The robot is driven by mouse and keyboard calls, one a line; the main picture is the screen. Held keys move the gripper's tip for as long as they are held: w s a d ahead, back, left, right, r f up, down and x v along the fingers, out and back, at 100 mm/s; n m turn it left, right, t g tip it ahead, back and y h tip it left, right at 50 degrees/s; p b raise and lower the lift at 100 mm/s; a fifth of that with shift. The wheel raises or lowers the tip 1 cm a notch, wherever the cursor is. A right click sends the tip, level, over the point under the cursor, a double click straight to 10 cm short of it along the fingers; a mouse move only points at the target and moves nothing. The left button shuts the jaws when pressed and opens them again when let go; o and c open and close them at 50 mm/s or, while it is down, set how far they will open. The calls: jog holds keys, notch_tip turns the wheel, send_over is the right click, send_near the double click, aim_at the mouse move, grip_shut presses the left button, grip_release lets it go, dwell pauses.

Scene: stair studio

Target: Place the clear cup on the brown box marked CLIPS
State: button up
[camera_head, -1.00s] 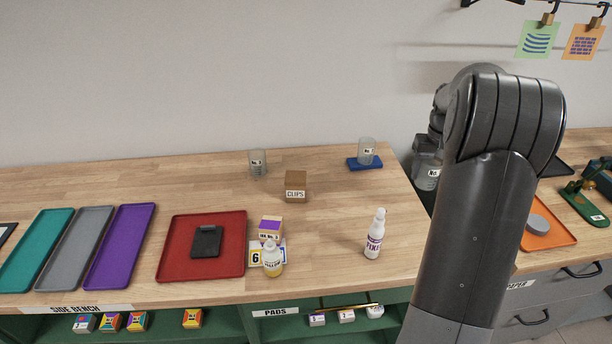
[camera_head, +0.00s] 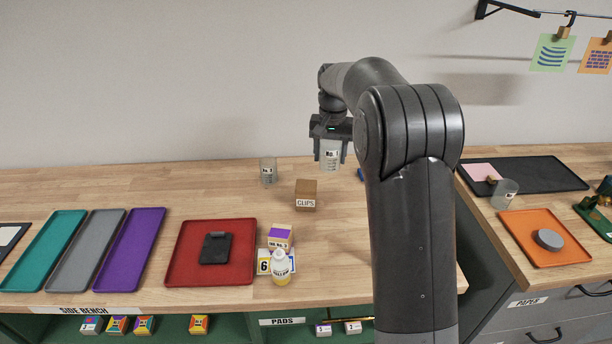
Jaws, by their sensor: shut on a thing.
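My gripper (camera_head: 330,138) is shut on a clear cup (camera_head: 330,157) with a "No. 1" label. It holds the cup upright, fingers pointing down, above the bench and a little right of the CLIPS box. The brown box marked CLIPS (camera_head: 306,194) stands on the wooden bench, its visible top bare. A second clear cup (camera_head: 268,173) stands behind and left of the box. A third clear cup (camera_head: 505,194) stands on the right-hand bench. Only a sliver of the blue pad (camera_head: 360,174) shows beside my arm; the cup seen on it earlier is hidden.
A small purple-topped box (camera_head: 281,237), a number 6 card (camera_head: 264,262) and a yellow bottle (camera_head: 281,266) stand in front of the CLIPS box. A red tray (camera_head: 185,270) lies left. My arm hides the white bottle.

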jog(key=w+a+f, duration=0.1)
jog(key=a, duration=0.1)
jog(key=a+f, duration=0.1)
jog(key=a, duration=0.1)
jog(key=w+a+f, duration=0.1)
jog(key=a+f, duration=0.1)
jog(key=shift+w+a+f, duration=0.1)
jog(key=shift+w+a, duration=0.05)
jog(key=shift+w, duration=0.2)
jog(key=shift+f, duration=2)
jog(key=o, duration=1)
jog(key=shift+f, duration=0.15)
